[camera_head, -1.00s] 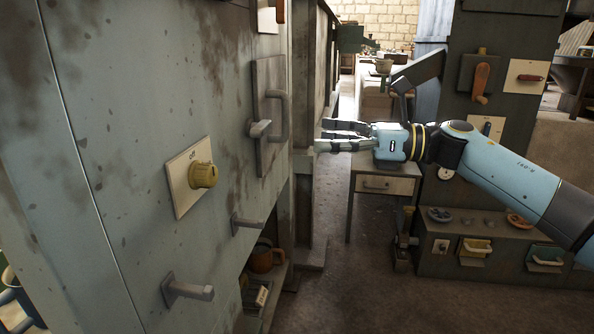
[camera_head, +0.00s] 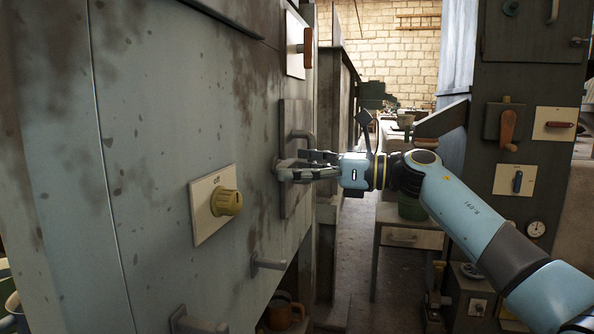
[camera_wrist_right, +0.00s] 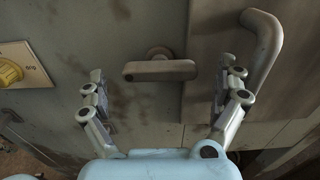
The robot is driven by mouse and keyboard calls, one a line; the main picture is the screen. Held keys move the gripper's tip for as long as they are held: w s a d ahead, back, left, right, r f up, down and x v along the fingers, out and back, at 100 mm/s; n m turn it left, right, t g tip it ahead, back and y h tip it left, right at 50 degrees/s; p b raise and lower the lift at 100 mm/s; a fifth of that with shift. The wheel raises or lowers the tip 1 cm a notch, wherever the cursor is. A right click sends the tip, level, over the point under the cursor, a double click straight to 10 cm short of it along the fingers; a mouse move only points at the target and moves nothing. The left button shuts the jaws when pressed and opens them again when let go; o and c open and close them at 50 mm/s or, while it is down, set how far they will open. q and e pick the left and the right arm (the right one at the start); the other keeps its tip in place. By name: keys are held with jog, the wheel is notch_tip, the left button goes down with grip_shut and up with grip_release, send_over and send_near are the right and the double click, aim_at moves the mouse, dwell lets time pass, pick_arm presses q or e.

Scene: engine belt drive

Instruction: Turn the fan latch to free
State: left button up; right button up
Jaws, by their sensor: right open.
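The fan latch (camera_wrist_right: 160,70), which I take to be the small grey turn handle on a round stub, stands out from the grey cabinet face in the right wrist view. Its bar lies roughly level, beside the door panel with the large D-shaped pull (camera_wrist_right: 262,45). My right gripper (camera_head: 284,166) is open at the cabinet face in the head view. Its fingers stand on either side of the latch bar in the wrist view, with a gap at each end, apparently not touching it. In the head view the fingers mostly hide the latch. My left gripper is not in view.
A yellow knob (camera_head: 226,202) on a cream plate sits left of my right gripper. Small grey handles (camera_head: 268,264) stick out below, and an orange-handled lever (camera_head: 307,48) is above. A drawer table (camera_head: 411,237) and a dark panel stand to the right.

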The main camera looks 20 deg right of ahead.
jog(key=shift+w, duration=0.1)
jog(key=c, duration=1.2)
